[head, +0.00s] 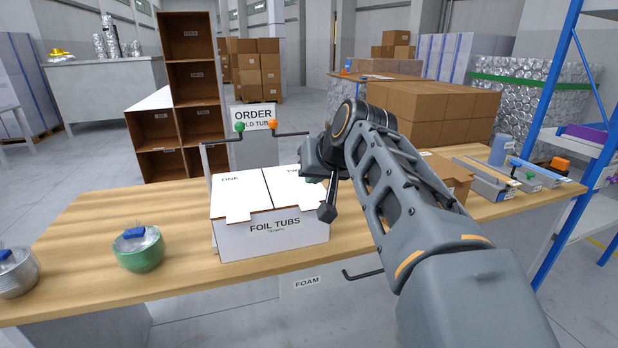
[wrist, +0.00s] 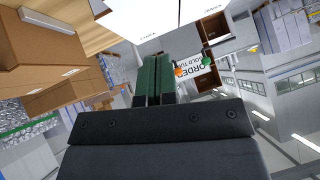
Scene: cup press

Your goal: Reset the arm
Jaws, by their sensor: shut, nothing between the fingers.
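My arm (head: 405,180) reaches in from the right over the wooden table. My gripper (head: 327,212) is at the front right of a white box marked FOIL TUBS (head: 270,232), and part of the arm hides the box's right side. In the wrist view my gripper's dark green fingers (wrist: 154,78) are together with nothing between them. The box's two top flaps, one marked ONE, look folded down.
An ORDER sign (head: 253,117) with green and orange knobs stands behind the box. Trays (head: 485,180) lie at right.

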